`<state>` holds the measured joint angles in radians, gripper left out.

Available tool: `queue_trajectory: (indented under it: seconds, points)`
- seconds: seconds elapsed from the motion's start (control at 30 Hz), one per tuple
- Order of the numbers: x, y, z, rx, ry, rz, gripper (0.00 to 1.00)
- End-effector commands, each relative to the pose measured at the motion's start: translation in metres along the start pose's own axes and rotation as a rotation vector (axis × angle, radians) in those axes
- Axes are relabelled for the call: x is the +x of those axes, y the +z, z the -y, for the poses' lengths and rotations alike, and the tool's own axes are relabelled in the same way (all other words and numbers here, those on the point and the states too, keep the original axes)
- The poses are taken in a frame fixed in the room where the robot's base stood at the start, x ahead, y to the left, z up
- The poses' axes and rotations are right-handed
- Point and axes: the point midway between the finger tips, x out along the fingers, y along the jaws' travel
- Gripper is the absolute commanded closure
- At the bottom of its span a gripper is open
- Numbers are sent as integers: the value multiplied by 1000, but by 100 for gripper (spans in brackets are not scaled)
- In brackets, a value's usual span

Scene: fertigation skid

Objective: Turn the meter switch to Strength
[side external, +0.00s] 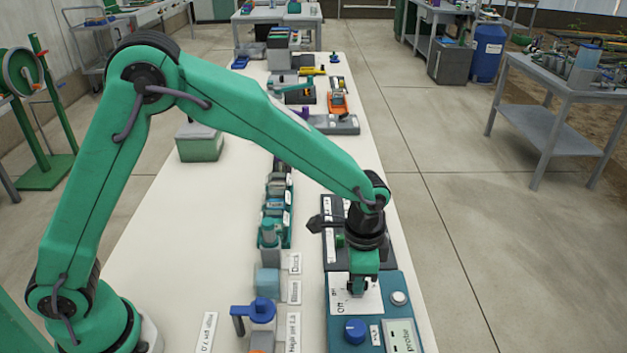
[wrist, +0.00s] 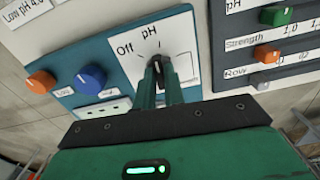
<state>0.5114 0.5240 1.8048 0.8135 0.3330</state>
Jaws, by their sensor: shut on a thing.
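The meter is a blue panel (wrist: 125,50) with a white dial plate (wrist: 184,38), at the front right of the bench in the side view (side external: 416,288). The plate reads "Off" and "pH"; any further label on it is hidden or too small to read. My gripper (wrist: 159,72) points down at the plate and is shut on the dark switch knob (wrist: 157,62) at its middle. My gripper also shows in the side view (side external: 357,290), low over the plate. The fingers cover most of the knob, so I cannot tell which mark it points to.
An orange knob (wrist: 41,80) and a blue knob (wrist: 90,77) sit left of the plate. A dark panel (wrist: 228,77) with several knobs, including a green one (wrist: 275,14), stands close on the right. A blue-handled valve (side external: 255,310) stands left of the meter.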

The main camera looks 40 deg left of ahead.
Motion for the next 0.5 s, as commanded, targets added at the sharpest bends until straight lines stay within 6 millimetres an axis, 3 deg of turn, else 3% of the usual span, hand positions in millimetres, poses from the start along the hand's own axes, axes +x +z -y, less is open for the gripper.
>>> queue_trajectory:
  seconds: [0.5]
  points:
    - [-2, -1, 0, 489, -2, -2, 100]
